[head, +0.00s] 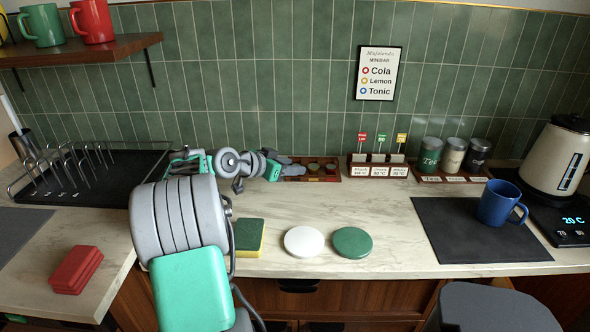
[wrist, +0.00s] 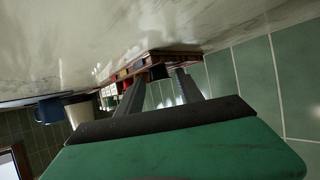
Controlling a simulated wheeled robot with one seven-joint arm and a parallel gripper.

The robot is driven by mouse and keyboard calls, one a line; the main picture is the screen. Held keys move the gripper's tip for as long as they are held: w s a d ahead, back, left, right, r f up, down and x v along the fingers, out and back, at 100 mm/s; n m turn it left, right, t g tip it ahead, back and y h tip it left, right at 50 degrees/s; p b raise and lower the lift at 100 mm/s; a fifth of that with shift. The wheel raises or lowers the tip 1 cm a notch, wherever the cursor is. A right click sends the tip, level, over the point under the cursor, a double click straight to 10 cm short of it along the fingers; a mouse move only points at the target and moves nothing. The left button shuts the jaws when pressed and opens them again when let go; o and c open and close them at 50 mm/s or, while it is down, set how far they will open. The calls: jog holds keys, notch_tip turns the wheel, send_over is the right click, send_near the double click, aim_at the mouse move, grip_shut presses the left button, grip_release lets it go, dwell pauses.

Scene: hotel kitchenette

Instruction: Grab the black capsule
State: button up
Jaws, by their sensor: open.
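A low brown capsule tray (head: 325,170) with small coloured compartments stands at the back of the counter, under the tiled wall. The tray also shows tilted in the wrist view (wrist: 185,54). My gripper (head: 294,172) reaches in from the left, and its fingertips are at the tray's left end. In the wrist view my gripper (wrist: 160,80) is open, with its two grey fingers apart and pointing at the tray. A small dark piece, likely the black capsule (wrist: 158,72), shows between the fingertips. In the head view I cannot pick out the black capsule; my gripper may hide it.
A tea box with flags (head: 378,170) and several canisters (head: 453,155) stand right of the tray. A blue mug (head: 497,205) stands on a dark mat. A sponge (head: 249,237) and white and green discs (head: 304,241) lie in front. A black rack (head: 75,180) is at left.

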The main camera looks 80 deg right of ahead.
jog(key=shift+s+d+f, duration=0.15)
jog(key=shift+s+d, duration=0.05)
jog(key=shift+d, duration=0.1)
grip_shut()
dwell(0.4)
